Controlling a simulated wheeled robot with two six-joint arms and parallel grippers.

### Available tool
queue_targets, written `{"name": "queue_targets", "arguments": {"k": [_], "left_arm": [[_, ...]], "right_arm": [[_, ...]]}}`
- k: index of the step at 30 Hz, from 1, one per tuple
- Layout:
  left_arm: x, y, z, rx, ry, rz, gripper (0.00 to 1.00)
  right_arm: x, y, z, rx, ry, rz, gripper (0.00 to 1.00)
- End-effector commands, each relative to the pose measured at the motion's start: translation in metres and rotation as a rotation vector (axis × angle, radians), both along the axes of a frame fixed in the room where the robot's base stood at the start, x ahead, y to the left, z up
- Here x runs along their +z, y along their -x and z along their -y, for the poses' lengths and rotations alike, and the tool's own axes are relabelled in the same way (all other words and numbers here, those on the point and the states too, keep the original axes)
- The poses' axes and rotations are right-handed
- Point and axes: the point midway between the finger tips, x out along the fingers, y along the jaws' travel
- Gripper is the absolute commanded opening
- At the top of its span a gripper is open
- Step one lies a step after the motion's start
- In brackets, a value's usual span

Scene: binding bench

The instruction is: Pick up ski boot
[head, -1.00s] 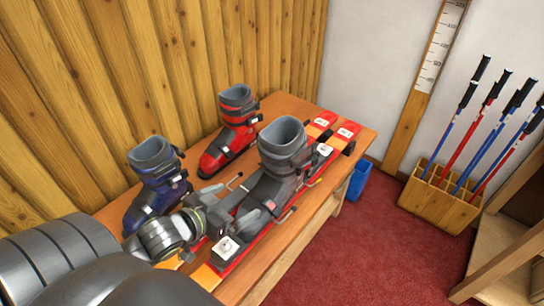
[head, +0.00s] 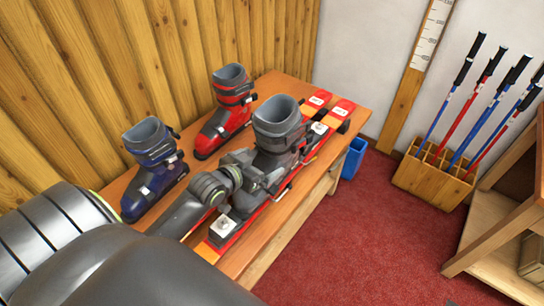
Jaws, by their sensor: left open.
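Three ski boots stand on the wooden bench (head: 248,268). A grey boot (head: 278,125) stands upright over the red skis (head: 221,230). A red and grey boot (head: 226,108) stands behind it to the left. A dark blue boot (head: 152,170) stands at the left. My left gripper (head: 268,176) is open at the near side of the grey boot's lower part. The arm and gripper hide much of that boot's foot, and I cannot tell whether the fingers touch it. My right gripper is not in view.
A wooden rack (head: 432,180) of ski poles and a blue bin (head: 354,158) stand on the red carpet to the right. A wooden shelf unit (head: 500,230) is at the far right. A plank wall (head: 120,60) borders the bench at the back left.

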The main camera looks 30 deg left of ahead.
Motion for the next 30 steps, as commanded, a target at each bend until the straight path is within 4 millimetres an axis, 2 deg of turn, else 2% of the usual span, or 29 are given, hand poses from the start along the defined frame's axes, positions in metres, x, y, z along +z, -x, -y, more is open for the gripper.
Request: {"name": "queue_targets", "arguments": {"k": [12, 22, 30], "left_arm": [[-0.014, -0.043, 0.0, 0.001, 0.001, 0.001, 1.0], [-0.016, -0.047, 0.001, 0.001, -0.001, 0.001, 1.0], [-0.016, -0.047, 0.001, 0.001, 0.0, 0.001, 0.65]], "right_arm": [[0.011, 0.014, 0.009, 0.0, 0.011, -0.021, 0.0], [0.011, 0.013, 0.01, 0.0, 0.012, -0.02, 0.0], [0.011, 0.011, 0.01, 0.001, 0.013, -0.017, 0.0]]}}
